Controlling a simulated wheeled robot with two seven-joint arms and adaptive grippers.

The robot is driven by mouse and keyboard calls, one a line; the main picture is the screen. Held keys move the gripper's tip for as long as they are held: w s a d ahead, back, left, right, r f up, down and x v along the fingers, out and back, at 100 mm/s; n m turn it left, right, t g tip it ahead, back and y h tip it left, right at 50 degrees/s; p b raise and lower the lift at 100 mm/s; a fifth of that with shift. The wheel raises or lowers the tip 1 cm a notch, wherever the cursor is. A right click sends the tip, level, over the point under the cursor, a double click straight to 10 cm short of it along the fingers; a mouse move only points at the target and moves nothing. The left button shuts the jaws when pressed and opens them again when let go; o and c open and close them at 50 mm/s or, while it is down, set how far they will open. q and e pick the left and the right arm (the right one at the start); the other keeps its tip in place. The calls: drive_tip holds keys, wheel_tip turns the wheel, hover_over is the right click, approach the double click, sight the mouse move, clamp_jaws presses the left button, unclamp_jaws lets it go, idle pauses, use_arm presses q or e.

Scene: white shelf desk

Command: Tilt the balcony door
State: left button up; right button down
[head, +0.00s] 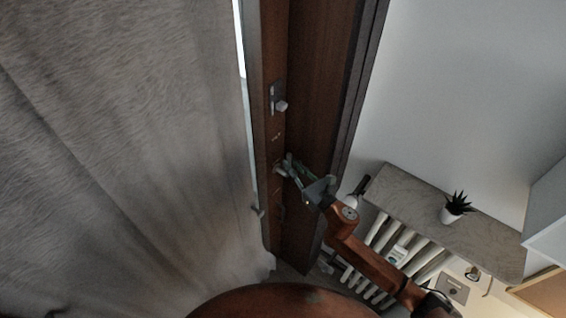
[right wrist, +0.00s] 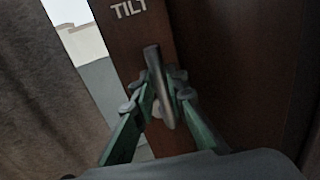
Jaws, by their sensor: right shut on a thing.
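The brown balcony door (head: 272,55) stands upright in the middle of the head view, and a bright strip shows along its left edge. A metal handle (right wrist: 158,80) sits on the door frame, pointing up towards a white "TILT" label (right wrist: 128,8) in the right wrist view. My right gripper (head: 287,168) is at the handle, with its green fingers on either side of it; the fingers also show in the right wrist view (right wrist: 158,100). It is shut on the handle. My left gripper is not in view.
A light round knob (head: 281,106) on a plate is above the handle. Grey curtains (head: 110,150) fill the left. At right, a grey shelf (head: 410,205) with a potted plant (head: 456,208) stands above a white radiator (head: 420,268), close to my right arm.

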drive_tip(key=s+d, duration=0.3)
drive_tip(key=d, duration=0.2)
drive_tip(key=shift+s+r+p, duration=0.15)
drive_tip(key=shift+r+p, duration=0.15)
drive_tip(key=shift+r, duration=0.15)
drive_tip(key=c, duration=2.1)
unclamp_jaws()
drive_tip(key=shift+s+d, duration=0.15)
drive_tip(key=o, duration=0.5)
drive_tip(key=shift+f, duration=0.3)
drive_tip(key=shift+v, duration=4.95)
